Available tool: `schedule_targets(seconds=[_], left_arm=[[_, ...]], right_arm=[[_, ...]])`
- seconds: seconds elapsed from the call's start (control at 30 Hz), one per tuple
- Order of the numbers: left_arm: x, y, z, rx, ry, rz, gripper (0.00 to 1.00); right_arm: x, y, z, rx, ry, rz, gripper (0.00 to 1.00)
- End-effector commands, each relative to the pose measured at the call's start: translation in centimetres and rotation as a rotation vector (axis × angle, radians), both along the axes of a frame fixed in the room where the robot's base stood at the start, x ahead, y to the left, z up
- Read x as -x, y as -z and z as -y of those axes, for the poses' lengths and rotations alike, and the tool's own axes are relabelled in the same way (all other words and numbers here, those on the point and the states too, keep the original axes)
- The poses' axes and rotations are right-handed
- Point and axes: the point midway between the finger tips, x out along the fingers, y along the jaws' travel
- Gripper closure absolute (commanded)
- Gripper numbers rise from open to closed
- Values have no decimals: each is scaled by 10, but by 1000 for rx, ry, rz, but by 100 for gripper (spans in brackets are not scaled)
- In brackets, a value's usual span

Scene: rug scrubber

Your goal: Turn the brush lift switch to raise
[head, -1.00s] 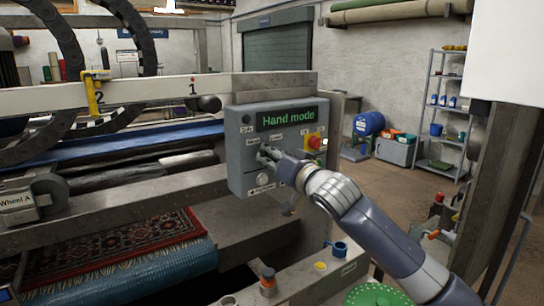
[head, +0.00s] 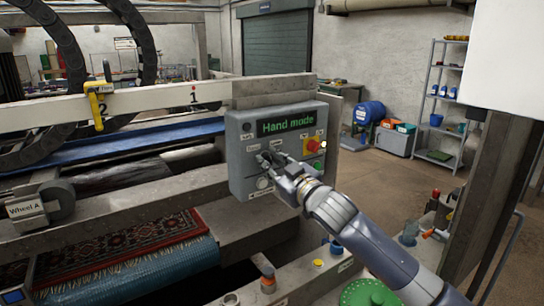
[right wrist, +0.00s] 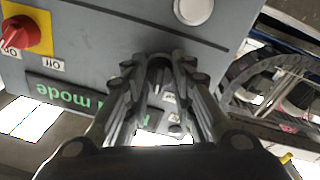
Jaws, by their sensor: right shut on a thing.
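The grey control panel (head: 240,160) stands at the centre of the head view, with a green "Hand mode" display (head: 286,124). My right gripper (head: 268,160) is at the panel face, below the display. In the right wrist view its fingers (right wrist: 160,75) are closed together around a small dark switch knob (right wrist: 158,66), mostly hidden between the fingertips. Small labels flank the knob in the head view, too small to read surely. The knob's exact setting cannot be told. My left gripper is not in view.
A red rotary switch on a yellow plate (head: 314,145) sits right of my gripper. A white round button (head: 263,183) is just below it. A patterned rug (head: 120,245) lies on the machine at left. A shelf (head: 440,100) stands at the back right.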

Motion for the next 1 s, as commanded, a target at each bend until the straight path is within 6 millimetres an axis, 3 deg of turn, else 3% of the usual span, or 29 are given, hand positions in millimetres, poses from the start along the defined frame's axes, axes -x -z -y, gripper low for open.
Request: schedule_targets(seconds=[0.5, 1.0], left_arm=[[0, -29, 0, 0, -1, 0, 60], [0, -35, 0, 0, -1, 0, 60]], right_arm=[[0, -2, 1, 352, 0, 236, 100], [-1, 0, 1, 477, 1, 319, 100]])
